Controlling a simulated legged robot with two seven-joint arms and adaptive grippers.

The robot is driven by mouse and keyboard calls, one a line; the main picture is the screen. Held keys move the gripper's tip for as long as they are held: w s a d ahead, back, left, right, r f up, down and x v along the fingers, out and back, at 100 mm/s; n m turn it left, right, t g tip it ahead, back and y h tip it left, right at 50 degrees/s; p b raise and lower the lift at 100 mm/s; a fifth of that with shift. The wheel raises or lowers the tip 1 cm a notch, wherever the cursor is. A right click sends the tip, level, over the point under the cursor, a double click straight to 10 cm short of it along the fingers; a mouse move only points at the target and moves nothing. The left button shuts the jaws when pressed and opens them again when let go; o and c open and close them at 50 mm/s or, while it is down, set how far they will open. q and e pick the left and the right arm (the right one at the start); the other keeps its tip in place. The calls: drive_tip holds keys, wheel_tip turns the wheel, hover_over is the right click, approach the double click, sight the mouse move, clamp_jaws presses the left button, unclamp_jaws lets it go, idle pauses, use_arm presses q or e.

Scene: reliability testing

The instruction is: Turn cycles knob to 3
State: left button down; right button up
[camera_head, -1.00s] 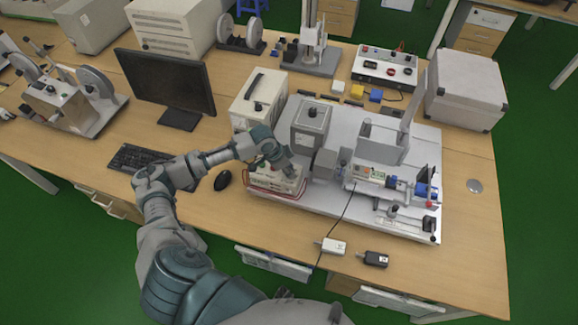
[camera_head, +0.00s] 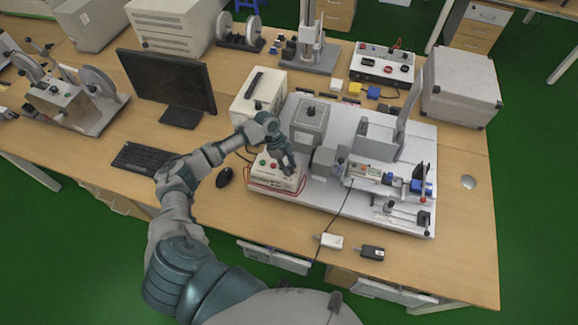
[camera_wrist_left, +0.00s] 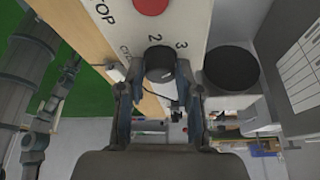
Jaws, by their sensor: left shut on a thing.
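The control box (camera_head: 272,181) is a light box at the front left of the grey machine base. In the left wrist view its panel (camera_wrist_left: 205,15) carries a red button (camera_wrist_left: 151,4), printed letters and the numbers 2 and 3. The dark round cycles knob (camera_wrist_left: 159,62) sits below the numbers. My left gripper (camera_head: 288,169) points down at the box's right part. In the left wrist view the left gripper (camera_wrist_left: 157,88) has a finger on each side of the knob and is shut on it. The knob's pointer is not clear. My right gripper is not in view.
A grey motor-like block (camera_head: 309,120) stands close behind the box, and the test rig (camera_head: 375,172) is to its right. A mouse (camera_head: 224,177) and keyboard (camera_head: 143,158) lie to the left. Two small adapters (camera_head: 372,253) lie on the clear table front.

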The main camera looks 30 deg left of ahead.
use_arm(q)
drive_tip(key=shift+a+m, duration=0.15)
drive_tip(key=shift+m, duration=0.15)
idle(0.4)
drive_tip(key=c, duration=0.8)
unclamp_jaws()
drive_tip(key=shift+w+f, duration=0.1)
drive_tip(key=shift+a, duration=0.1)
drive_tip(key=v, duration=1.2)
drive_tip(key=shift+w, duration=0.2)
drive_tip(key=shift+f, duration=0.15)
